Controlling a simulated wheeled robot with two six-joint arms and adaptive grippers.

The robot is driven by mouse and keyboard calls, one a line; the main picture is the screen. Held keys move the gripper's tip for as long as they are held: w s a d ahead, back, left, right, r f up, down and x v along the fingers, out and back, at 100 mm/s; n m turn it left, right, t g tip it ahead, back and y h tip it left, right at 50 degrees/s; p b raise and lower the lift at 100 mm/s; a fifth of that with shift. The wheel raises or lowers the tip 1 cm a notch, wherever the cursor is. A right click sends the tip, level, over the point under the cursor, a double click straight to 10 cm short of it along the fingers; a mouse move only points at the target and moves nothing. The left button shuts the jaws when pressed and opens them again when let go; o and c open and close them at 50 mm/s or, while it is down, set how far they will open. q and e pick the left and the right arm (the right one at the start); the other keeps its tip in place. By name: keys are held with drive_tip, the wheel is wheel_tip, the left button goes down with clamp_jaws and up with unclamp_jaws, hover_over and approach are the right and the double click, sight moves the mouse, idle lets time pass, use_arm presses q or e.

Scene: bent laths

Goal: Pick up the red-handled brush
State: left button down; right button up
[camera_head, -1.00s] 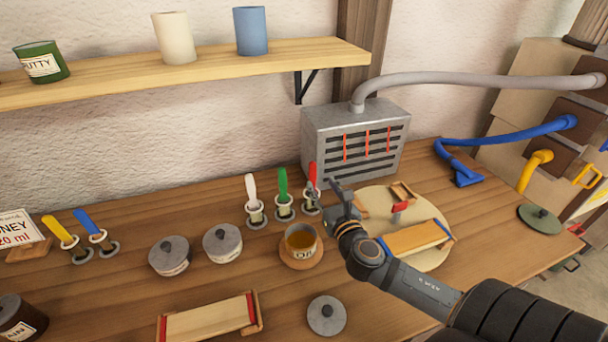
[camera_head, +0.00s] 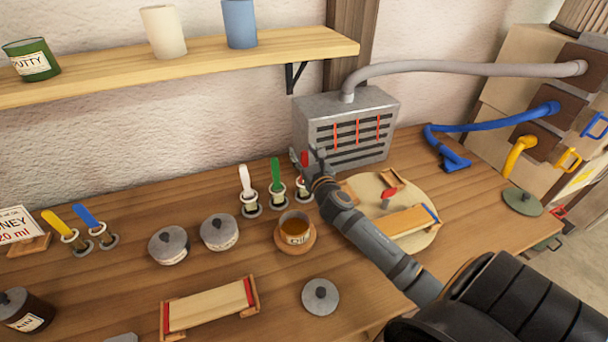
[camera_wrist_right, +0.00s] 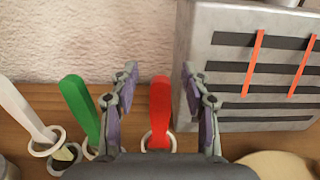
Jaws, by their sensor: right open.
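The red-handled brush (camera_wrist_right: 159,105) stands upright in a ring holder, its handle between the two open fingers of my right gripper (camera_wrist_right: 159,82) in the right wrist view. A gap shows on both sides of the handle. In the head view the red handle (camera_head: 304,158) is partly hidden by my right gripper (camera_head: 308,156). The green-handled brush (camera_head: 276,176) and the white-handled brush (camera_head: 244,180) stand in holders to its left. My left gripper is not in view.
A grey slotted metal box (camera_head: 347,130) stands close behind and to the right. An oil cup (camera_head: 294,229) sits in front of the brushes. A round board (camera_head: 424,231) lies to the right. Lidded pots (camera_head: 219,232) stand to the left.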

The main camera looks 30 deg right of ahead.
drive_tip(key=shift+s, duration=0.15)
drive_tip(key=shift+c, duration=1.3)
clamp_jaws()
